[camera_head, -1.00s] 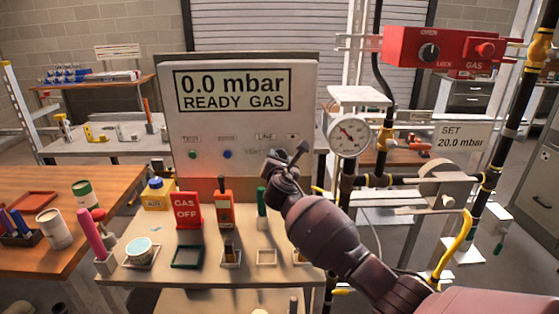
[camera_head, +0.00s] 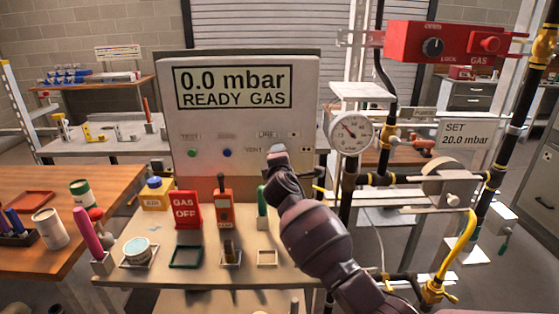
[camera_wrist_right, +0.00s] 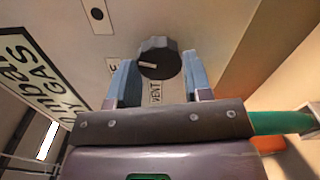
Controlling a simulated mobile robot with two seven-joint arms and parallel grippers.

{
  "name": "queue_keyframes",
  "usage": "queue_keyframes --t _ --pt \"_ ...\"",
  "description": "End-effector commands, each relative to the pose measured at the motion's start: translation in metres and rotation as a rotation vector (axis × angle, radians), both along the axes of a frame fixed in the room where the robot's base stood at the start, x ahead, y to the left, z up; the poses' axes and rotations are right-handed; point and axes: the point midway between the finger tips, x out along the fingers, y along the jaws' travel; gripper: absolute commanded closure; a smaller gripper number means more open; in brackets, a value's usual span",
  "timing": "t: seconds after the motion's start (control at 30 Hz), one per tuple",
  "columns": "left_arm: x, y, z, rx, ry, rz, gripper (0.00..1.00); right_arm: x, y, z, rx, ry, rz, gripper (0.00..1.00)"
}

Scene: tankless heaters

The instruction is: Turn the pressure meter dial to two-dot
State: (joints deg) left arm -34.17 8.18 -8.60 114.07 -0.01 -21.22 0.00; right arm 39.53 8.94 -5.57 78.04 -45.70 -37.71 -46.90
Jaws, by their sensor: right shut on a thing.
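The black dial (camera_wrist_right: 158,58) sits on the pale meter panel (camera_head: 300,85), with a white pointer line toward the left in the right wrist view. A VENT label (camera_wrist_right: 156,92) is just below it there. My right gripper (camera_wrist_right: 158,72) has its two blue-grey fingers on either side of the dial, shut on it. In the head view my right gripper (camera_head: 278,152) is up against the panel's lower right and hides the dial. Two small dark dots (camera_head: 307,150) show right of it. The panel display reads 0.0 mbar READY GAS. My left gripper is not in view.
A bench (camera_head: 110,272) below the panel holds a red GAS OFF sign (camera_head: 187,210), a pink-handled tool (camera_head: 88,233) and other items. A round gauge (camera_head: 351,133) and pipes stand close right of my arm. A SET 20.0 mbar sign (camera_head: 466,135) hangs farther right.

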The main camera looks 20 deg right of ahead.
Motion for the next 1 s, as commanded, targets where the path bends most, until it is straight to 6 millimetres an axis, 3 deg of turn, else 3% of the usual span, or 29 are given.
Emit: queue_keyframes --t 0.6,1.0 --pt "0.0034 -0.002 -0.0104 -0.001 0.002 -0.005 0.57 -0.0001 0.0007 -0.0032 0.56 -0.156 -0.002 0.78" --pt "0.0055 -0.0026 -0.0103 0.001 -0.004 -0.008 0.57 -0.0001 0.0005 -0.0012 0.817 -0.231 -0.001 0.78"
